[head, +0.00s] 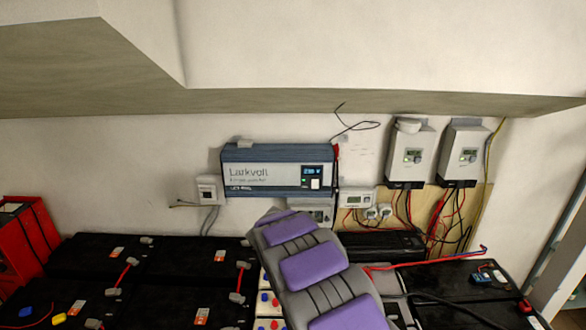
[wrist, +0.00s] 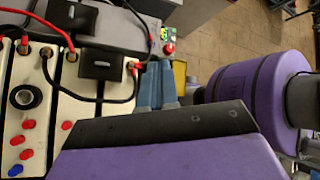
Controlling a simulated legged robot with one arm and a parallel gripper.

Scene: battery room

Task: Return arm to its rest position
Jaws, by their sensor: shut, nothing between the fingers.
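My arm (head: 315,270), dark grey with purple panels, rises from the bottom of the head view in front of the battery bank, up to below the blue and grey inverter. In the wrist view, a purple and black part of my own body (wrist: 165,160) fills the bottom close to the camera. A purple rounded part of mine (wrist: 250,95) is at the right. I see nothing held.
Black batteries (head: 185,263) with terminals spread below and left of the arm. A blue and grey inverter (head: 275,155) and two white wall boxes (head: 408,155) hang behind. White terminal panels (wrist: 48,110) with cables lie close in the wrist view. Tiled floor (wrist: 235,40) shows beyond.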

